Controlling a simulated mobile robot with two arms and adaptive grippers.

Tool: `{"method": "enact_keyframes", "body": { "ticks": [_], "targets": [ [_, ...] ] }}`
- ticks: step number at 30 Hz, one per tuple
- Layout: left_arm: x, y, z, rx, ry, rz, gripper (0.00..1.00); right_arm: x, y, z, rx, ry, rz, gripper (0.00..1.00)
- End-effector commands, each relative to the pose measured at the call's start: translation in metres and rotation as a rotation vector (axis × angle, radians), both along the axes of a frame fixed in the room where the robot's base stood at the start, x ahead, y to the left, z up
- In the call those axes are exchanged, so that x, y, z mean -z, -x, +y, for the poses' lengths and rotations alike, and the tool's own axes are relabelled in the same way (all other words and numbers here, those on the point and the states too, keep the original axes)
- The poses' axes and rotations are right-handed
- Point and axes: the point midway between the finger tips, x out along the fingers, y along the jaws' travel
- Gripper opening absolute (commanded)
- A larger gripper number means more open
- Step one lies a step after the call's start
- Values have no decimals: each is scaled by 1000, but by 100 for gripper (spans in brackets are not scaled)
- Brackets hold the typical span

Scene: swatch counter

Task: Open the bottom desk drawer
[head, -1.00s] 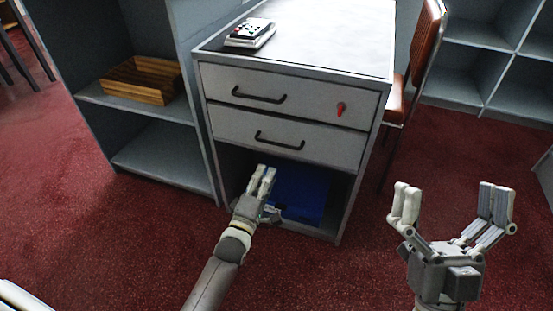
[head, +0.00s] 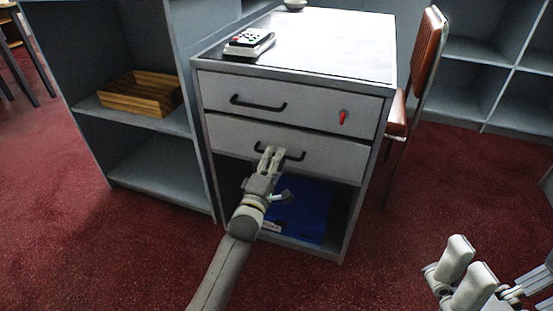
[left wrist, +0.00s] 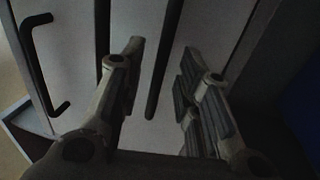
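The desk's bottom drawer (head: 335,155) has a pale grey front and looks closed, above an open bay. Its dark bar handle (head: 297,155) is partly hidden by my left gripper (head: 273,153), which is at the handle in the head view. In the left wrist view, the left gripper (left wrist: 165,80) is open, its fingers apart, with the dark handle bar (left wrist: 165,60) showing between them. Whether the fingers touch the bar cannot be told. My right gripper (head: 500,275) is open and empty at the lower right, partly cut off by the frame edge.
The top drawer (head: 310,105) is closed, with a red key-like piece (head: 343,117) on it. A blue object (head: 305,210) sits in the bay below. A calculator-like device (head: 248,43) lies on the desk. A shelf unit (head: 150,165) stands left, a chair (head: 425,65) right.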

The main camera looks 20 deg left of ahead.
Motion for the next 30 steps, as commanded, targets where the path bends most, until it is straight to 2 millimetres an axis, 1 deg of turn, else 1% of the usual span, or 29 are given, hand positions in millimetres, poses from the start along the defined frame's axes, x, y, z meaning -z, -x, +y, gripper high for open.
{"method": "enact_keyframes", "body": {
  "ticks": [1, 3, 6, 16, 23, 24, 30],
  "targets": [
    [0, -6, 0, 0, 0, -1, 31, 4, 0, 0, 0, 0, 1, 99],
    [-1, -12, 0, 0, 0, 0, 31, 6, 0, 0, 0, 0, 1, 99],
    [-3, -17, -1, 0, 1, 0, 31, 7, 0, 0, 0, 0, 1, 99],
    [-3, -19, -1, 0, 0, 2, 31, 7, 0, 0, 0, 1, 2, 99],
    [-3, -19, -1, 0, 0, 1, 1, 7, 0, 0, 0, 1, 3, 99],
    [-3, -19, -1, 0, 0, 1, 0, 7, -1, 0, 0, 1, 3, 99],
    [-3, -19, -1, 0, 0, 1, 0, 7, -1, 0, 0, 1, 3, 99]
  ]
}}
